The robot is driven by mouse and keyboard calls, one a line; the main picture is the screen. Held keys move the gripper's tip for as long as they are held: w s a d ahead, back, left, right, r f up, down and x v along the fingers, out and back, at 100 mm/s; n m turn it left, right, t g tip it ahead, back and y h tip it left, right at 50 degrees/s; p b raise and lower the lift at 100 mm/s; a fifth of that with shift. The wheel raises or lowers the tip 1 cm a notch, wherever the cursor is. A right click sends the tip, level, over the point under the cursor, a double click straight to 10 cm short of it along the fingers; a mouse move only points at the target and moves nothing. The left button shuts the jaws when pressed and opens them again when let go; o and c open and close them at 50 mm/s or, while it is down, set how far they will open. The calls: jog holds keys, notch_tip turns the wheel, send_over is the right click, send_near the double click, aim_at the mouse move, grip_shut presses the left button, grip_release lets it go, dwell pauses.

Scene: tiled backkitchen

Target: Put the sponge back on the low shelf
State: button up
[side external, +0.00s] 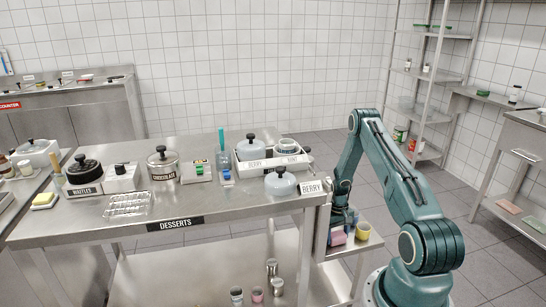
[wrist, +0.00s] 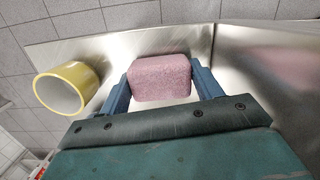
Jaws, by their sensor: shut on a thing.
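A pink sponge (wrist: 160,78) sits between the two blue fingers of my gripper (wrist: 158,88) in the wrist view. The fingers are shut on its left and right sides. In the side view the sponge (side external: 337,237) shows low beside the right end of the desserts table, partly hidden by my gripper (side external: 341,225). The low metal shelf (side external: 368,244) is under it there; in the wrist view the shelf (wrist: 195,38) lies behind and below the sponge. I cannot tell whether the sponge touches the shelf.
A yellow cup (wrist: 67,88) stands left of the sponge in the wrist view; it also shows in the side view (side external: 363,231), close to my gripper.

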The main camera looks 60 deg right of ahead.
aim_at(336, 232)
jog(key=shift+f, duration=0.1)
jog(key=o, duration=1)
jog(key=r, duration=0.8)
jog(key=w+d+r, duration=0.1)
jog(key=r, duration=0.3)
